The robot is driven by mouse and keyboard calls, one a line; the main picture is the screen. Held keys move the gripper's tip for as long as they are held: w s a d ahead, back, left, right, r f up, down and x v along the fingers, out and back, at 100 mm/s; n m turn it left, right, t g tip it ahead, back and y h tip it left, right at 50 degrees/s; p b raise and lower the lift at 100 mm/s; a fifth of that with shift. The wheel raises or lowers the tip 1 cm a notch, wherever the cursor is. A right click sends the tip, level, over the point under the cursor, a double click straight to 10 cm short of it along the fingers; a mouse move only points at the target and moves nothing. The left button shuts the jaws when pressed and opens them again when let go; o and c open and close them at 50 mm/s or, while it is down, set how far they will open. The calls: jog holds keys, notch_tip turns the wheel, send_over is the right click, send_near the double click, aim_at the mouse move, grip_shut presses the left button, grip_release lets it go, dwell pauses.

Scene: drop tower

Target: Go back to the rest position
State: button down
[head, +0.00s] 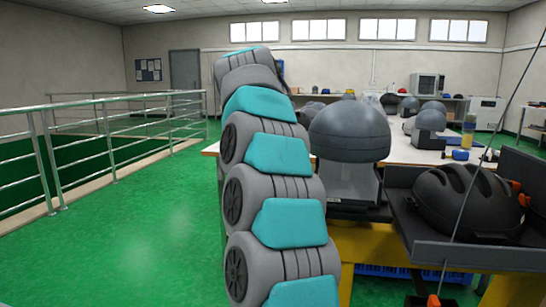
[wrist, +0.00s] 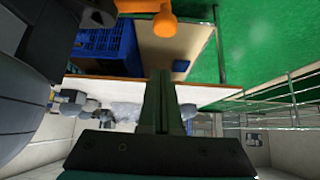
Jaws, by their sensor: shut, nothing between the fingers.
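My gripper (wrist: 161,78) shows in the wrist view, with its two dark fingers side by side and closed together. Nothing shows between them. The wrist picture appears upside down, with the green floor at its top. In the head view my grey and teal arm rises through the middle, left of the workbench. The gripper itself cannot be made out there.
A grey dome helmet (head: 350,133) stands on a block right of my arm. A black helmet (head: 466,199) sits in a dark tray (head: 404,226). A blue crate (wrist: 108,47) shows in the wrist view. A metal railing (head: 80,140) borders open green floor (head: 135,235) at left.

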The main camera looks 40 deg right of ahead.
jog(key=v, duration=0.4)
jog(key=shift+a, duration=0.1)
jog(key=s+a+f+n+g+y, duration=0.1)
jog(key=s+a+f+n+y, duration=0.1)
jog(key=s+a+f+n, duration=0.55)
jog(key=s+a+f+g+y, duration=0.2)
jog(key=s+a+f, duration=0.2)
jog(key=a+f, duration=0.7)
jog(key=s+a+f+n+g+y, duration=0.1)
jog(key=s+a+f, duration=0.3)
jog(key=s, duration=0.5)
jog(key=s+a+f+g, duration=0.1)
jog(key=s+a+f, duration=0.2)
jog(key=s+f, duration=0.5)
jog(key=s+a+f+n+g+y, duration=0.1)
jog(key=s+a+f, duration=0.3)
jog(key=s, duration=0.5)
notch_tip(320, 180, down, 3)
jog(key=shift+s+a+r+n+g+y, duration=0.2)
jog(key=shift+s+a+n+g+y, duration=0.1)
jog(key=shift+s+n+g, duration=0.15)
